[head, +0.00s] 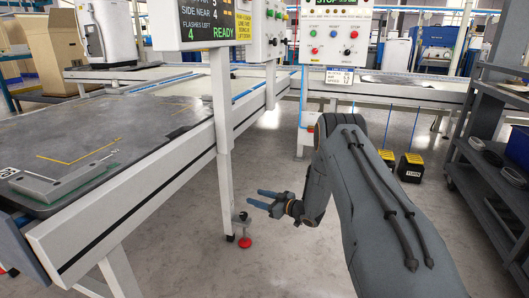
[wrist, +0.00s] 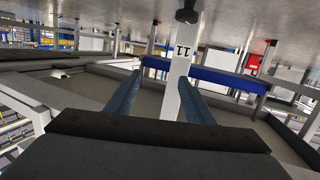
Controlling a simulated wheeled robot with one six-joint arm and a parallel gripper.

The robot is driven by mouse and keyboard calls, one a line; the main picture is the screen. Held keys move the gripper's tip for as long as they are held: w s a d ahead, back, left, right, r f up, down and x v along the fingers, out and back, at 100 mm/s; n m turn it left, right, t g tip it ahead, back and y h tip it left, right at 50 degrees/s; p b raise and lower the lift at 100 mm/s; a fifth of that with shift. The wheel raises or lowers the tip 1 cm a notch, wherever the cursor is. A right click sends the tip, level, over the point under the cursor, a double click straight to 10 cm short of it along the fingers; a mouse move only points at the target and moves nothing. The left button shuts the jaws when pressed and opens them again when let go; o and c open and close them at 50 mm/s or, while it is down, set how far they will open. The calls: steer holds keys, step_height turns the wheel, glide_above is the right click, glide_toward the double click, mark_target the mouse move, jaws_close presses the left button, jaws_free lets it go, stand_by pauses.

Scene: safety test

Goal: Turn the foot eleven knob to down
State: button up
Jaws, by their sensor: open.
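My gripper (head: 255,198) is open and empty, low beside the white table leg. Its two blue fingers also show in the wrist view (wrist: 160,79). In that view, which appears upside down, a white leg with an "11" label (wrist: 182,50) stands beyond the fingers, near the right one. A dark round foot or knob (wrist: 187,15) is at the leg's floor end, apart from the fingers. In the head view, a dark knob (head: 243,216) and a red foot (head: 244,241) show left of and below my gripper. I cannot tell which way any knob points.
A conveyor table (head: 150,215) is at left, with a sign reading READY (head: 207,22) above its post. A control panel (head: 333,35) stands behind. A dark shelf rack (head: 485,150) is at right, and black-yellow boxes (head: 411,167) sit on the floor.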

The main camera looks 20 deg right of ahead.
steer(key=s+r+m+h+p, duration=0.1)
steer(key=r+h+p, duration=0.1)
steer(key=r+p, duration=0.4)
steer(key=s+d+r+m+g+h+p, duration=0.1)
steer(key=r+p, duration=0.5)
steer(key=r, duration=0.8)
steer(key=shift+s+r+m+h, duration=0.15)
steer(key=shift+s+m+h, duration=0.15)
steer(key=shift+s+h, duration=0.55)
steer(key=shift+w+d, duration=0.1)
steer(key=shift+w, duration=0.1)
steer(key=n+t+y+b, duration=0.1)
steer(key=t+y+b, duration=0.3)
steer(key=b, duration=1)
glide_toward(246, 216)
steer(key=shift+g+y, duration=0.5)
steer(key=shift+y, duration=0.05)
steer(key=w, duration=0.2)
steer(key=w+a, duration=0.1)
steer(key=w, duration=0.1)
steer(key=shift+a+r, duration=0.1)
steer(key=shift+a, duration=0.05)
steer(key=b+x, duration=0.3)
steer(key=x, duration=0.3)
steer(key=shift+w+a, duration=0.2)
steer(key=shift+w, duration=0.05)
steer(key=shift+w+a, duration=0.25)
steer(key=shift+w, duration=0.2)
steer(key=c, duration=1)
